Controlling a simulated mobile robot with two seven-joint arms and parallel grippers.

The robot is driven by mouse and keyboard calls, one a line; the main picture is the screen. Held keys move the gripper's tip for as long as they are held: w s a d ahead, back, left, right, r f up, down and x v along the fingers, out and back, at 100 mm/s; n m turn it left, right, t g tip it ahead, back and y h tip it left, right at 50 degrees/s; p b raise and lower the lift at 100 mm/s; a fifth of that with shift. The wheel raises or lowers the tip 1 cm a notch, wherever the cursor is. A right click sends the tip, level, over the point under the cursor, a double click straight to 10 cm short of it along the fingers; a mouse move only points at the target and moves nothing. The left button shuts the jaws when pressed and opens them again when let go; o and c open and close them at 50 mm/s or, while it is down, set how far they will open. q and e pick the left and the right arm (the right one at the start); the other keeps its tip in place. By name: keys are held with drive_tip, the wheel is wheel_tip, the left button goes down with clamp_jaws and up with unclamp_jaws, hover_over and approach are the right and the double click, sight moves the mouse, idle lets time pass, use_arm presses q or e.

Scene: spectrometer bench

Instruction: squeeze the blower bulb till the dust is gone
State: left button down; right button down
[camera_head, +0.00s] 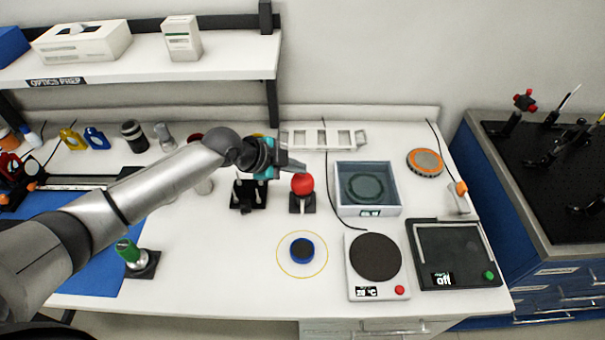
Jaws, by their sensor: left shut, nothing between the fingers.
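The blower bulb, a red ball (302,184), sits upright on a small black base on the white bench, right of centre. A pale nozzle shows at its front. My left gripper (297,167) reaches in from the left, its fingers shut and empty, just behind and above the bulb's top in the picture. I cannot tell whether the fingertips touch the bulb. A blue-rimmed dark disc (302,250) lies inside a thin yellow ring in front of the bulb. Dust is too small to make out. My right gripper is out of view.
A grey-blue tray (336,196) with a round dark piece stands right of the bulb. A scale-like plate (356,292) and a black panel (455,278) are at front right. A black stand (240,198) is left of the bulb.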

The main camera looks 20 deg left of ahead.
sight(297, 179)
use_arm(q)
wheel_tip(297, 179, up, 5)
drive_tip(key=p, duration=0.4)
drive_tip(key=shift+r+p, duration=0.1)
drive_tip(key=shift+p, duration=0.2)
idle(0.7)
